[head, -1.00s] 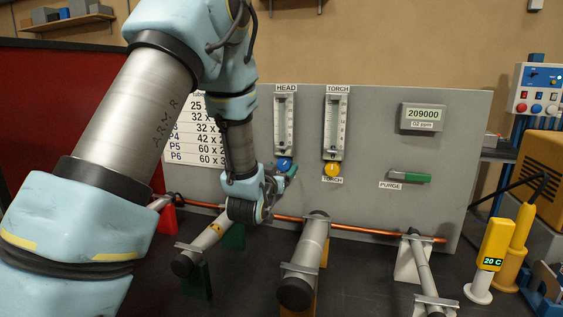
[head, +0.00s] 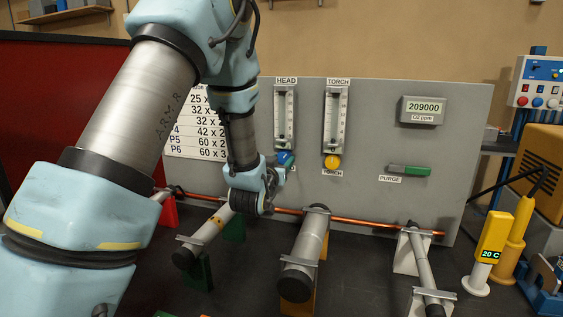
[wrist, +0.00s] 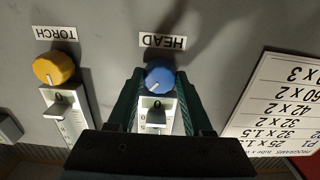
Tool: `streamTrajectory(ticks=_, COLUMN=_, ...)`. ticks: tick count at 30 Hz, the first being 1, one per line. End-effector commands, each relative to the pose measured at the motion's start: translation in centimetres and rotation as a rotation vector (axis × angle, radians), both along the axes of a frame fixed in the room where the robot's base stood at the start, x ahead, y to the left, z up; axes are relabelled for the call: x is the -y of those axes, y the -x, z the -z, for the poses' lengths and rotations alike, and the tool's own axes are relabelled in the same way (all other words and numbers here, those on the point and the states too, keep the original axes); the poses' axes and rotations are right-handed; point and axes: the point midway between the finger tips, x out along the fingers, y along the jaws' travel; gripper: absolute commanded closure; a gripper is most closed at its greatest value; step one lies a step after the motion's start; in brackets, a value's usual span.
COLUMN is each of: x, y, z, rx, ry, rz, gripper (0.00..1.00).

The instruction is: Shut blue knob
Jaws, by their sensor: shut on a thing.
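The blue knob (wrist: 159,80) sits under the HEAD flow meter (head: 284,116) on the grey panel. In the wrist view it lies between the green fingers of my gripper (wrist: 159,84), and its white mark points down and left. My gripper is shut on the knob, one finger on each side. In the head view the knob (head: 285,157) is partly covered by my gripper (head: 284,163).
The yellow knob (head: 332,162) under the TORCH meter is close to the right. A green-handled PURGE lever (head: 409,170) is further right. A copper pipe (head: 360,229) and several clamped grey tubes (head: 307,250) lie below the panel.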

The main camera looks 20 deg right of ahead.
Motion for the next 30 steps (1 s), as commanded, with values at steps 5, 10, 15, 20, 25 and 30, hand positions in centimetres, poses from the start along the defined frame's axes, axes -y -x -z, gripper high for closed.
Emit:
streamTrajectory(ticks=5, x=0.02, y=0.03, z=-0.01, rx=0.0, ry=0.0, rz=0.001, gripper=1.0)
streamTrajectory(ticks=10, x=0.02, y=0.03, z=0.07, rx=-0.006, ry=0.007, rz=0.001, gripper=1.0)
streamTrajectory(ticks=15, x=-0.01, y=0.01, z=0.31, rx=-0.039, ry=0.048, rz=0.0, gripper=1.0)
streamTrajectory(ticks=20, x=-0.01, y=0.02, z=0.43, rx=-0.099, ry=0.123, rz=0.0, gripper=1.0)
streamTrajectory(ticks=25, x=-0.01, y=0.02, z=0.47, rx=-0.178, ry=0.216, rz=0.0, gripper=1.0)
streamTrajectory(ticks=30, x=0.02, y=0.04, z=0.35, rx=-0.25, ry=0.302, rz=0.0, gripper=1.0)
